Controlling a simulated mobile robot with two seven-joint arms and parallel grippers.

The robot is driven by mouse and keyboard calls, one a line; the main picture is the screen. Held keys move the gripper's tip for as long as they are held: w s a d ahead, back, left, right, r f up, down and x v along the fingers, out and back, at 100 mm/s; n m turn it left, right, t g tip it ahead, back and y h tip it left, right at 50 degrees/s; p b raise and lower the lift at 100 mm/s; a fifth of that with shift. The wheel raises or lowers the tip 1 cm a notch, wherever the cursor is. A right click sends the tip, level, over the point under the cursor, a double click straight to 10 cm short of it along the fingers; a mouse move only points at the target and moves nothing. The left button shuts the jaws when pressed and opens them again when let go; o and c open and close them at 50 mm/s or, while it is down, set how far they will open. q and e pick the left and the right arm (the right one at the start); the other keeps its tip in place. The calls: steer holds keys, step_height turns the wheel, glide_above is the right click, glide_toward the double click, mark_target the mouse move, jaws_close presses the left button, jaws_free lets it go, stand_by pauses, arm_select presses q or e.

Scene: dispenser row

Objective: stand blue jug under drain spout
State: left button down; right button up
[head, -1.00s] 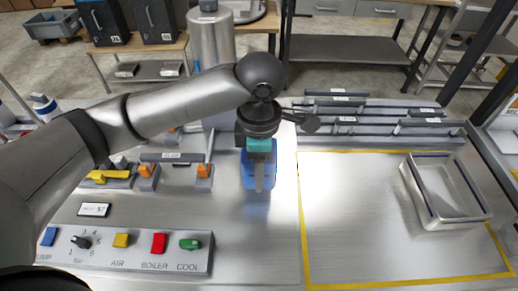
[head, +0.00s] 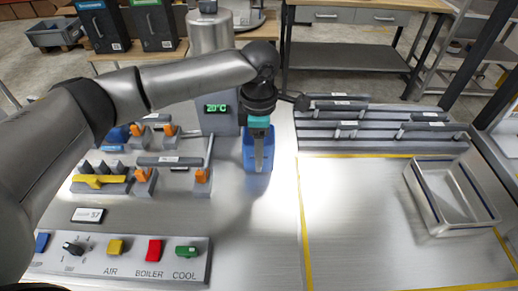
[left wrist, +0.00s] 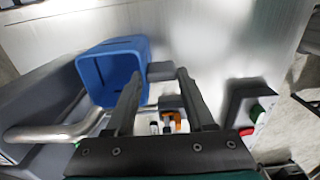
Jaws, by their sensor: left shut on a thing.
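The blue jug (head: 249,158) is upright at the back of the steel worktop in the head view, beside the grey dispenser with a green 20°C display (head: 217,108). My left gripper (head: 258,165) is in front of the jug and shut on it; the exact grip point is hard to see. In the left wrist view the jug (left wrist: 112,68) shows its open top, at the left fingertip of my gripper (left wrist: 160,78). A curved silver pipe (left wrist: 60,132), seemingly the spout, ends near the jug's rim; whether it is over the opening is unclear. My right gripper is not in view.
A panel with blue, yellow, red and green controls (head: 130,258) lies at the front left, with orange-handled valves (head: 202,176) behind it. Grey rails (head: 370,125) stand at the back right. The yellow-outlined area is mostly clear.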

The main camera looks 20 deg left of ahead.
arm_select(q)
steer(key=shift+f, duration=0.2)
steer(key=shift+c, duration=1.3)
jaws_free()
step_height(320, 180, up, 12)
steer(key=p, duration=0.1)
steer(key=shift+p, duration=0.35)
